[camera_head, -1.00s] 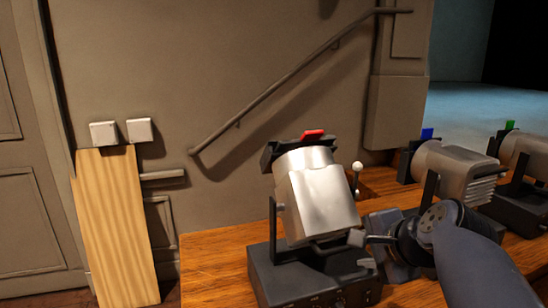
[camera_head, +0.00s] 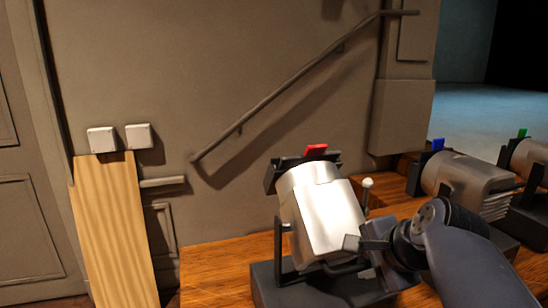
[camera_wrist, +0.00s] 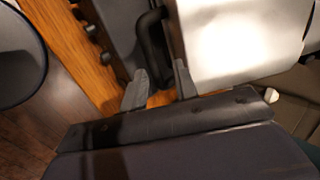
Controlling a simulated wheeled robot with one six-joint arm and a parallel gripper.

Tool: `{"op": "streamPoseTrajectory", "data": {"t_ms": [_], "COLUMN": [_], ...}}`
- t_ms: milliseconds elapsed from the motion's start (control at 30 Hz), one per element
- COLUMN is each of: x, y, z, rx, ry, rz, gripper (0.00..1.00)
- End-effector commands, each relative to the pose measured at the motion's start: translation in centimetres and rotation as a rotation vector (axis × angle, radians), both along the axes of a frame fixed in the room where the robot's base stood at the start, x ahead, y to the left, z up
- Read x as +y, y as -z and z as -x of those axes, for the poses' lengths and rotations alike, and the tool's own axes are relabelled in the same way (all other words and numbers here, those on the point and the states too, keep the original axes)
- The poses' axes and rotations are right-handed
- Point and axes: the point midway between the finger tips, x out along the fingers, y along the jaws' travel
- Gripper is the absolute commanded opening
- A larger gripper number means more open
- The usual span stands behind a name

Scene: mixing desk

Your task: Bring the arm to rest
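My gripper (camera_head: 356,244) is at the lower right of a silver stage lamp (camera_head: 322,212) with a red tab on top. The lamp is tilted on a black yoke and base (camera_head: 325,290), on the wooden desk (camera_head: 225,270). The silver housing (camera_wrist: 235,40) is close on the right.
A white-knobbed post (camera_head: 367,190) rises behind the first lamp. A wooden board (camera_head: 112,230) leans at left; a handrail (camera_head: 290,90) runs along the wall.

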Motion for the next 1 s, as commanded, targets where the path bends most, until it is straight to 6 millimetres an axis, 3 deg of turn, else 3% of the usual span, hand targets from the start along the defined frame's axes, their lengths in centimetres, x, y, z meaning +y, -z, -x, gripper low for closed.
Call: {"op": "streamPoseTrajectory", "data": {"t_ms": [33, 1000], "x": [0.1, 0.4], "y": [-1.0, -5.8], "z": [-0.2, -1.1], "rx": [0.01, 0.319], "ry": [0.0, -0.001], "rz": [0.004, 0.104], "gripper": [0.34, 0.34]}}
